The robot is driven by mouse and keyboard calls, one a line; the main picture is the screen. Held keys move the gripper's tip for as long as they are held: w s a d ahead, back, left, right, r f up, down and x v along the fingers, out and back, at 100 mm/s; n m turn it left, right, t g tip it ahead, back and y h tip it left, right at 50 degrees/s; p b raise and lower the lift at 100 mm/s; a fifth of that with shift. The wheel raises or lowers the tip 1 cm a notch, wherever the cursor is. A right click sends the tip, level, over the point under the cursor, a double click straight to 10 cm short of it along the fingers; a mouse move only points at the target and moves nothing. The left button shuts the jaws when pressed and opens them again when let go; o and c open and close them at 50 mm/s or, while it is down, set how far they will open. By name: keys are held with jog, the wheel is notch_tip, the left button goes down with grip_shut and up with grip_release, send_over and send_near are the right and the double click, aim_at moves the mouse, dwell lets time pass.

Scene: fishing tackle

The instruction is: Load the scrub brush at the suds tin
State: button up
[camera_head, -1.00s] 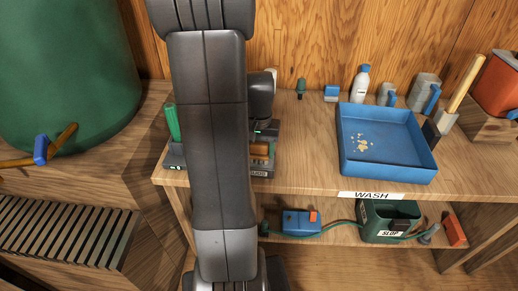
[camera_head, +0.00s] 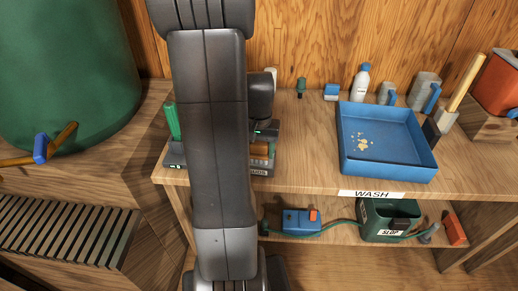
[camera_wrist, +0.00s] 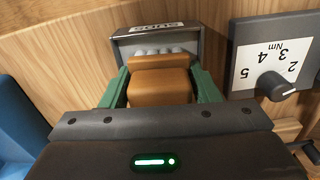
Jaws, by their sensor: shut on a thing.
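In the wrist view my gripper (camera_wrist: 160,78) has its green fingers closed on both sides of the orange-brown block of the scrub brush (camera_wrist: 159,84). The brush is at the grey suds tin (camera_wrist: 201,42), whose label reads upside down. A row of pale rounded lumps shows inside the tin, just past the brush. The bristles are hidden, so I cannot tell how deep they sit. In the head view my arm covers most of this spot; part of the brush (camera_head: 260,149) and the tin's labelled front (camera_head: 258,172) show at its right edge.
A dark box with an Nm dial (camera_wrist: 254,75) stands close right of the tin in the wrist view. A blue wash tray (camera_head: 350,167) with tan crumbs lies to the right on the bench. A white bottle (camera_head: 361,85) and grey mugs stand behind it. A slop bin (camera_head: 375,225) is below.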

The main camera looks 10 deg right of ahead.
aim_at(259, 143)
dwell(0.4)
notch_tip(259, 143, up, 7)
jog(key=p, duration=0.6)
jog(key=shift+f, duration=0.1)
dwell(0.7)
